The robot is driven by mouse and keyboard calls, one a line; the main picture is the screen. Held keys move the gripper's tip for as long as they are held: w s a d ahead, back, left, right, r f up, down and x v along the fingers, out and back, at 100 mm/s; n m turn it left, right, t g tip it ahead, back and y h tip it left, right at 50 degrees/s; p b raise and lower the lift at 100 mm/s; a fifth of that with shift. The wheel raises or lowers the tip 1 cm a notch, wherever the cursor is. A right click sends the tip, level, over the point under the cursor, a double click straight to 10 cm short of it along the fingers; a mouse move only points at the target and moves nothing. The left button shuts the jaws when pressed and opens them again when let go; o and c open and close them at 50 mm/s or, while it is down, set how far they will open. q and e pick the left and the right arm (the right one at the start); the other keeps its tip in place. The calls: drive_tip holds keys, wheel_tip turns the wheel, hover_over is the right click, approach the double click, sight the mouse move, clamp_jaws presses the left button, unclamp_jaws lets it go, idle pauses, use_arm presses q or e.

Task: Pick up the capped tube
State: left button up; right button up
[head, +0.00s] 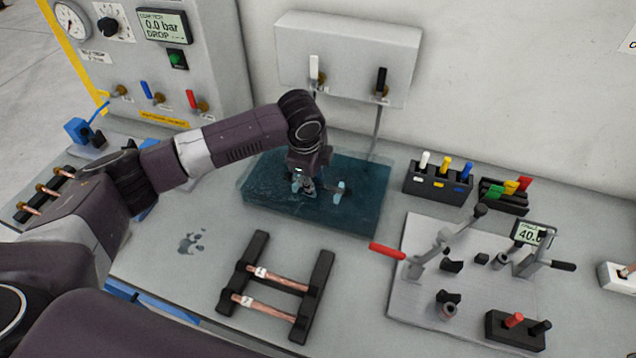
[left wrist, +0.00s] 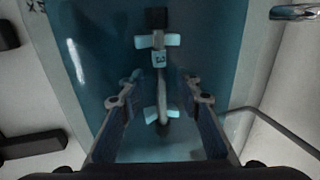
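The tube (left wrist: 161,95) lies in a tank of teal water (head: 262,200). In the left wrist view it runs lengthwise, with a black cap (left wrist: 157,18) at the far end, a dark near end and a pale tag marked "3" (left wrist: 160,60). Pale blue pieces (left wrist: 152,114) flank it near both ends. My left gripper (head: 308,190) is down at the tank, and its fingers (left wrist: 160,88) stand apart on either side of the tube. No contact with the tube shows. In the head view the gripper hides much of the tube. My right gripper is not in view.
Two copper tubes (head: 270,305) lie on a black rack (head: 318,290) in front of the tank. A clamp fixture with a red handle (head: 387,251) stands at right. A gauge panel (head: 150,60) stands behind left.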

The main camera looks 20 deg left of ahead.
use_arm(q)
drive_tip(key=shift+c, duration=0.4)
clamp_jaws()
drive_tip(key=shift+r, duration=0.1)
